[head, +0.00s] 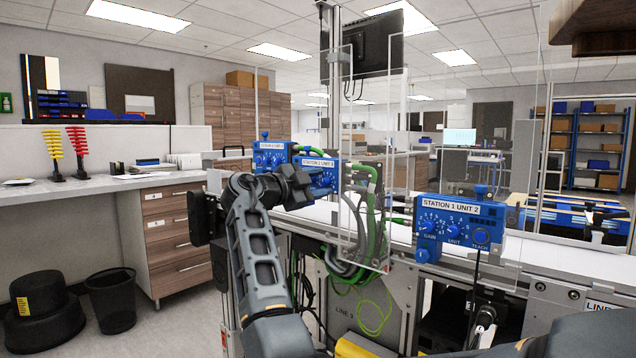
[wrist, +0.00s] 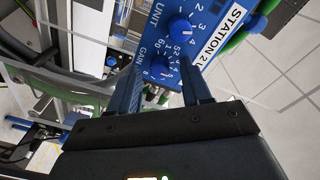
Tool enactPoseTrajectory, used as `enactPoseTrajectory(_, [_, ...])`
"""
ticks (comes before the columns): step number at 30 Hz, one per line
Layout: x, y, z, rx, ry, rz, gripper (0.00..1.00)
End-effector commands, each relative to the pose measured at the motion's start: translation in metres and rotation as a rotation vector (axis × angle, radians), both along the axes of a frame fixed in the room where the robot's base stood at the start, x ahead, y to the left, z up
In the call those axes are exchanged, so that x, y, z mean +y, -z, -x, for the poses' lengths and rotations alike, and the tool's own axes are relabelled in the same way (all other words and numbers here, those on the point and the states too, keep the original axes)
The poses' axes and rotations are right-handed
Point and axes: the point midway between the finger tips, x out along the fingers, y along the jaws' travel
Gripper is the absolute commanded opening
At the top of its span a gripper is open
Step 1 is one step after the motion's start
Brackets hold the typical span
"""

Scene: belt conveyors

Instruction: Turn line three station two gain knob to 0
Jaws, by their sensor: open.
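The blue station 2 box (head: 318,163) hangs on the line left of centre in the head view, partly hidden by my gripper (head: 308,184). The blue gain knob (wrist: 160,73) is beside the word GAIN, and the blue unit knob (wrist: 180,27) is farther up. My gripper is open, with one finger on each side of the gain knob; I cannot tell whether either finger touches it. The knob's exact setting is unclear.
Another blue box (head: 268,155) is just left of station 2. A "STATION 1 UNIT 2" box (head: 455,222) stands to the right. A clear panel (head: 365,150) and green hoses (head: 376,215) are close right of my gripper.

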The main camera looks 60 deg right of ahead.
Motion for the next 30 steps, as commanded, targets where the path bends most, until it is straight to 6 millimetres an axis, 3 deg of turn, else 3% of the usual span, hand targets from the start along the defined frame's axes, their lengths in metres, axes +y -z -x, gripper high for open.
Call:
enactPoseTrajectory(9, [-0.0026,0.0003,0.0008,0.000,-0.001,-0.001,0.47])
enactPoseTrajectory(24, [-0.0023,0.0004,0.0007,0.000,-0.001,-0.001,0.00])
enactPoseTrajectory(30, [-0.0023,0.0006,0.0007,0.004,0.000,-0.001,0.00])
